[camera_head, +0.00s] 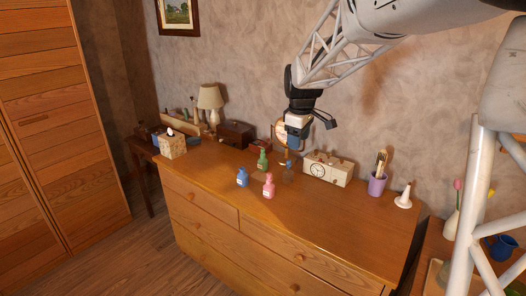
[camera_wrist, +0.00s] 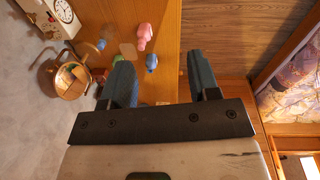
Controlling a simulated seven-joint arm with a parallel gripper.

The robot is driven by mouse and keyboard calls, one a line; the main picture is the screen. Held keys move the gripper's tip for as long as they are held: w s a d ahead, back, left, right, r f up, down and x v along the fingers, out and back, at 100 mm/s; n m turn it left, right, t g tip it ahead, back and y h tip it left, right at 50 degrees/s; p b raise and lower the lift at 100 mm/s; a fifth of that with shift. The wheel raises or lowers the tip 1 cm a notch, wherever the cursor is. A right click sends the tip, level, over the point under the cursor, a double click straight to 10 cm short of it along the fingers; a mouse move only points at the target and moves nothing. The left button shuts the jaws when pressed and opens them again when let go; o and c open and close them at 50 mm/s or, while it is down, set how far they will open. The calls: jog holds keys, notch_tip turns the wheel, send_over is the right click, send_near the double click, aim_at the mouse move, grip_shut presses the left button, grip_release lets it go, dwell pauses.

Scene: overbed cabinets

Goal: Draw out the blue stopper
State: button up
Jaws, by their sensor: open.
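A small clear bottle (camera_head: 288,174) stands on the dresser top, with a blue piece that looks like the blue stopper (camera_head: 288,163) at its top. In the wrist view a bluish piece (camera_wrist: 101,44) shows near the upper left, too small to tell apart from the bottle. My gripper (camera_head: 295,147) is above and close to the clear bottle, pointing down. In the wrist view my gripper (camera_wrist: 162,80) has its two fingers wide apart with nothing between them. Whether a finger touches the stopper cannot be told.
A blue bottle (camera_head: 242,178), a pink bottle (camera_head: 268,187) and a green bottle (camera_head: 262,161) stand close by. Behind are a cream clock (camera_head: 328,169) and a round mirror-like copper object (camera_wrist: 70,80). A purple cup (camera_head: 377,184) and white cone (camera_head: 404,197) stand right. The dresser's front right is clear.

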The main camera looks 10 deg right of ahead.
jog(key=w+d+f+n, duration=0.2)
jog(key=w+f+n, duration=0.35)
jog(key=w, duration=0.95)
jog(key=n+g, duration=0.1)
jog(key=n, duration=0.1)
send_over(289, 160)
jog(key=s, duration=0.1)
notch_tip(289, 160, down, 12)
jog(key=shift+a+r, duration=0.1)
jog(key=shift+r, duration=0.1)
jog(key=shift+w+f+n, duration=0.25)
jog(key=shift+w+f, duration=0.15)
jog(key=shift+f, duration=0.1)
jog(key=shift+f, duration=1.25)
jog(key=shift+f, duration=0.15)
jog(key=shift+f, duration=2.5)
